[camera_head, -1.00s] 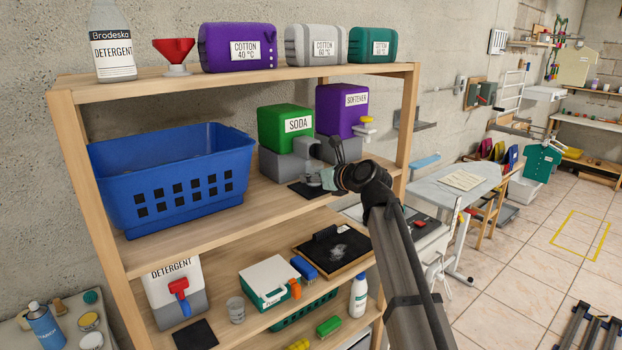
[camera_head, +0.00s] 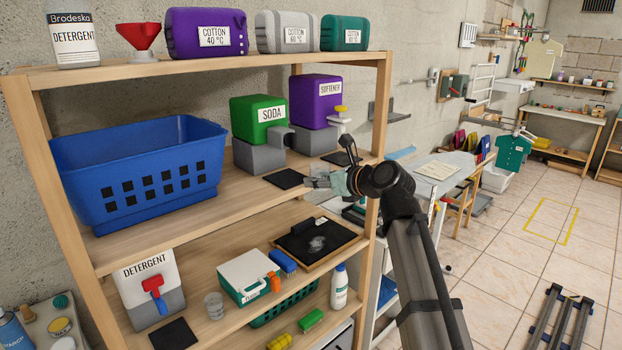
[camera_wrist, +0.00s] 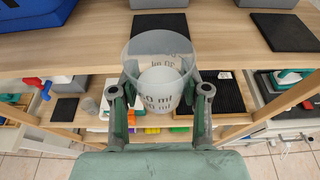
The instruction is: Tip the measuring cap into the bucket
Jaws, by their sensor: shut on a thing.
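In the wrist view, a clear measuring cap (camera_wrist: 158,60) with dark ml marks stands between my fingers. A white round mass shows inside it, and the cap looks upright. My gripper (camera_wrist: 158,95) is shut on the cap. In the head view, my gripper (camera_head: 330,180) is at the front edge of the upper shelf, to the right of the green soda dispenser (camera_head: 258,120). The cap is hard to make out there. I cannot pick out a bucket for certain; a large blue basket (camera_head: 140,170) stands on the upper shelf at left.
A purple softener dispenser (camera_head: 315,100) stands behind my gripper, with a black mat (camera_head: 285,179) in front of the soda. The lower shelf holds a detergent dispenser (camera_head: 150,290), a clear cup (camera_head: 214,305) and a black tray (camera_head: 316,243).

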